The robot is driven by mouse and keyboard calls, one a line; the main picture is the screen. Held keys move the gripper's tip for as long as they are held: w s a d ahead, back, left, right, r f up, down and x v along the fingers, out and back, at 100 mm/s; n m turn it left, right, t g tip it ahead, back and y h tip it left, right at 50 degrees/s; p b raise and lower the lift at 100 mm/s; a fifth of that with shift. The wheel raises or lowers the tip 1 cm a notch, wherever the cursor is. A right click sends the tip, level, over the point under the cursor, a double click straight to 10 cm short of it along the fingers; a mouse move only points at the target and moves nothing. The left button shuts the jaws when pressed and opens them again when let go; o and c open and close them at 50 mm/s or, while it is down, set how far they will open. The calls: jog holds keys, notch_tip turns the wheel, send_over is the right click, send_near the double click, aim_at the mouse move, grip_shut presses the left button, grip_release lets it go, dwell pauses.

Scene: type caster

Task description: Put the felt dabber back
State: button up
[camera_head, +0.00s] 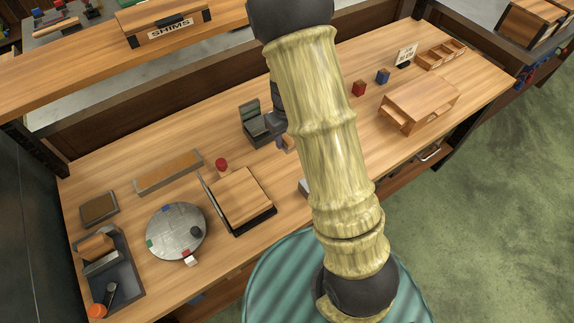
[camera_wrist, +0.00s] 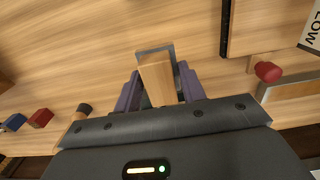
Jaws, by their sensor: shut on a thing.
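My gripper (camera_wrist: 155,88) is shut on a tan wooden piece (camera_wrist: 157,72) with a grey plate-like end. The piece also shows in the head view (camera_head: 288,143), low over the table or touching it; I cannot tell which. The gripper is mostly behind my arm there, beside a dark green open-lidded box (camera_head: 255,124). I cannot tell for sure whether the held piece is the felt dabber. A small dark-topped wooden piece (camera_wrist: 84,108) stands left of the gripper in the wrist view. A red-ended wooden piece (camera_wrist: 267,70) is on the right.
A wooden board on a black base (camera_head: 241,196), a round grey plate (camera_head: 176,232) and a dark tray (camera_head: 128,277) occupy the left. Red (camera_head: 358,88) and blue (camera_head: 383,76) blocks and a wooden box (camera_head: 420,95) stand right.

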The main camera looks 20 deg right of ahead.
send_over(287, 163)
jog(key=shift+f, duration=3.15)
jog(key=shift+f, duration=1.85)
jog(key=shift+f, duration=0.15)
jog(key=o, duration=0.9)
